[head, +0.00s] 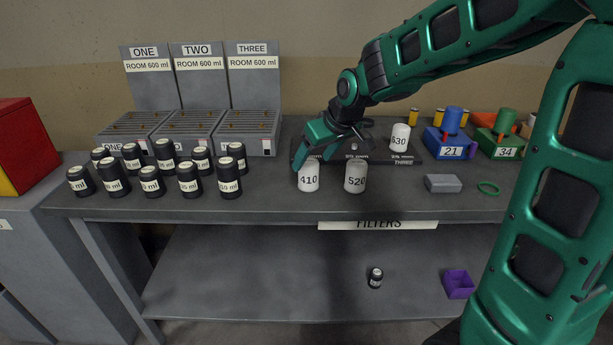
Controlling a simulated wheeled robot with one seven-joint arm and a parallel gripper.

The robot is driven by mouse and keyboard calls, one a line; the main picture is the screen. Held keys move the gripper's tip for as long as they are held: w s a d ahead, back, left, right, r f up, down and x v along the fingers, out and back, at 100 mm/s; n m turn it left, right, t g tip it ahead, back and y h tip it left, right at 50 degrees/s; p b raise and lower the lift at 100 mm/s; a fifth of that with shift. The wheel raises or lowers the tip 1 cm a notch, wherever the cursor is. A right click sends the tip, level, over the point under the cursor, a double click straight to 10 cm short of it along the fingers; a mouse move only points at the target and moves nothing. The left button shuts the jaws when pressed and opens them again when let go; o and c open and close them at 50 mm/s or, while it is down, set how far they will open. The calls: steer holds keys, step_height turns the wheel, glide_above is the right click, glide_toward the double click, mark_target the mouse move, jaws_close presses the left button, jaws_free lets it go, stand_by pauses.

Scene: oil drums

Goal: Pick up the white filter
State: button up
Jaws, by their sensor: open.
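Three white cylindrical filters show in the head view. The one marked 410 (309,177) and the one marked 520 (356,177) stand upright at the front of the grey bench. The one marked 630 (400,138) stands farther back, by a dark rack (376,153). My gripper (304,158) is open, with its green fingers just above and behind the top of filter 410. Whether the fingers touch it cannot be told. The arm hides part of the rack.
Several black labelled bottles (189,180) stand to the left, before three grey trays (187,131). A grey block (443,184) and a green ring (488,188) lie to the right. Blue (449,144) and green (497,144) boxes stand behind. The shelf below holds a purple bin (459,284).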

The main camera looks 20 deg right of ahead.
mark_target(311, 163)
steer(key=shift+x, duration=2.85)
steer(key=c, duration=1.3)
